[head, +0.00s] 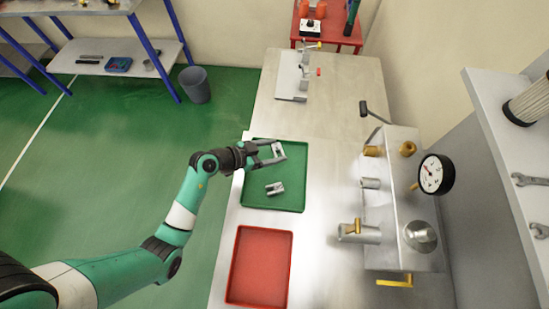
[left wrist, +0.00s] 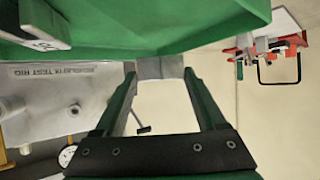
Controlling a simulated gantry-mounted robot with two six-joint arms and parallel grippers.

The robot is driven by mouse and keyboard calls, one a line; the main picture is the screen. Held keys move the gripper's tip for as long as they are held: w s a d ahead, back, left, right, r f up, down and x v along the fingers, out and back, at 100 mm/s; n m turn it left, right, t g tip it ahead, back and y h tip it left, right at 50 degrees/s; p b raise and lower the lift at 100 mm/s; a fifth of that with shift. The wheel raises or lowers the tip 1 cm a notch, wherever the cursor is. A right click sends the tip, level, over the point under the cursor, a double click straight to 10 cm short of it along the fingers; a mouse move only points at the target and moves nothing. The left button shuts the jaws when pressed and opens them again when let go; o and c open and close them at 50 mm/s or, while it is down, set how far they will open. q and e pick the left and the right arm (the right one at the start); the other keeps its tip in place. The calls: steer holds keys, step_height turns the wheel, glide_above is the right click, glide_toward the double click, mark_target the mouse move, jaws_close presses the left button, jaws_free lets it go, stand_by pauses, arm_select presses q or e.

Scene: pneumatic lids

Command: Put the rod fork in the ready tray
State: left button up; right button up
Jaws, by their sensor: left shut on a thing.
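My left gripper (head: 277,152) reaches in from the left over the far part of the green tray (head: 256,203), which I take for the ready tray. Its fingers are shut on a pale grey metal block, apparently the rod fork (head: 279,148). In the left wrist view the grey block (left wrist: 160,67) sits between the fingertips, and the green tray's edge (left wrist: 180,30) is close by. Its prongs cannot be made out. A second silver forked part (head: 275,188) lies in the tray, apart from the gripper. My right gripper is in no view.
A red tray (head: 259,268) lies nearer on the bench, empty. To the right stands a test rig with a pressure gauge (head: 435,174), brass fittings and a metal cylinder (head: 358,232). A grey fixture (head: 293,78) stands beyond the green tray.

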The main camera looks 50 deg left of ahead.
mark_target(275, 155)
arm_select(q)
steer(key=shift+w+f, duration=0.2)
steer(key=shift+f, duration=0.05)
step_height(275, 155, down, 4)
steer(key=b, duration=0.3)
steer(key=shift+w+a+r, duration=0.1)
steer(key=shift+r, duration=0.3)
steer(key=o, duration=1.4)
steer(key=shift+f, duration=0.1)
steer(key=shift+c, duration=0.2)
steer(key=p+v, duration=0.5)
steer(key=v, duration=0.6)
steer(key=shift+a+r, duration=0.1)
steer(key=shift+r, duration=0.15)
steer(key=shift+s+r, duration=0.1)
steer(key=shift+s, duration=0.35)
